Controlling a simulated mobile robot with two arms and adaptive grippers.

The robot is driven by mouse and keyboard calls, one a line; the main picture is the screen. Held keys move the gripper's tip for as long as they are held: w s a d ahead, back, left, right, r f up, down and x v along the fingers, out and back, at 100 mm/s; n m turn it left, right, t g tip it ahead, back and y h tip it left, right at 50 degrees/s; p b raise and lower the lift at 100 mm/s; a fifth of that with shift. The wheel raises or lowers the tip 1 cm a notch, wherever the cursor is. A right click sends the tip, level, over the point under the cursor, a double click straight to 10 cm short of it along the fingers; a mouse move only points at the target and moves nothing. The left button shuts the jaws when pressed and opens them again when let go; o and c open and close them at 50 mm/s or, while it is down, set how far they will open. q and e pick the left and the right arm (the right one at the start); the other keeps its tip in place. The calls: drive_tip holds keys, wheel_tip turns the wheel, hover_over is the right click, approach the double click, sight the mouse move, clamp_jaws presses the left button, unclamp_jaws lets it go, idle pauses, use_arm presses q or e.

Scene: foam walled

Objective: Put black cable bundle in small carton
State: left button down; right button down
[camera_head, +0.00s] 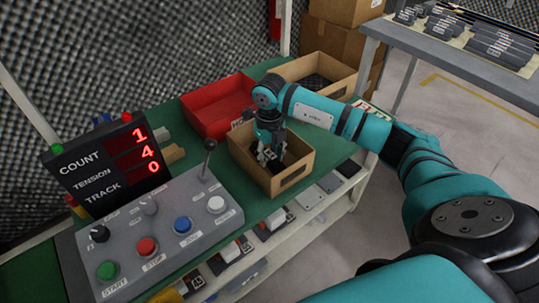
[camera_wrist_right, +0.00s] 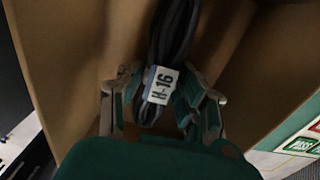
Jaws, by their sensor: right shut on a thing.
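The black cable bundle (camera_wrist_right: 173,35) is a looped dark cable with a white tag reading H-16. My right gripper (camera_wrist_right: 163,95) is shut on it near the tag. In the head view the right gripper (camera_head: 269,155) points down into the small open carton (camera_head: 295,182), and the bundle is mostly hidden there. In the wrist view brown carton walls (camera_wrist_right: 75,50) surround the bundle. I cannot tell whether the bundle touches the carton floor. My left gripper is not in view.
A red bin (camera_head: 215,104) and a larger open carton (camera_head: 332,80) stand behind on the green bench (camera_head: 182,127). A grey control panel (camera_head: 175,235) with buttons and a lever, and a display (camera_head: 108,165) reading 1, 4, 0, stand at the left. A grey table (camera_head: 440,60) is at the back right.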

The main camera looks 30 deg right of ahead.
sight(269, 154)
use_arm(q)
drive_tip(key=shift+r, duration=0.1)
use_arm(e)
drive_tip(key=c, duration=1.3)
unclamp_jaws()
drive_tip(key=shift+f, duration=0.1)
drive_tip(key=shift+c, duration=0.2)
drive_tip(key=o, duration=0.4)
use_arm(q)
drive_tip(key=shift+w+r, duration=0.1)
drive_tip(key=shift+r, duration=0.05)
use_arm(e)
drive_tip(key=shift+o, duration=0.3)
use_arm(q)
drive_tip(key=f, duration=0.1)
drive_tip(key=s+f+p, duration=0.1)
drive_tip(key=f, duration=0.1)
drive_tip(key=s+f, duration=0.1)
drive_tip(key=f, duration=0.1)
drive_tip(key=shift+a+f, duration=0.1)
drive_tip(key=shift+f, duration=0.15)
use_arm(e)
wheel_tip(269, 154, up, 12)
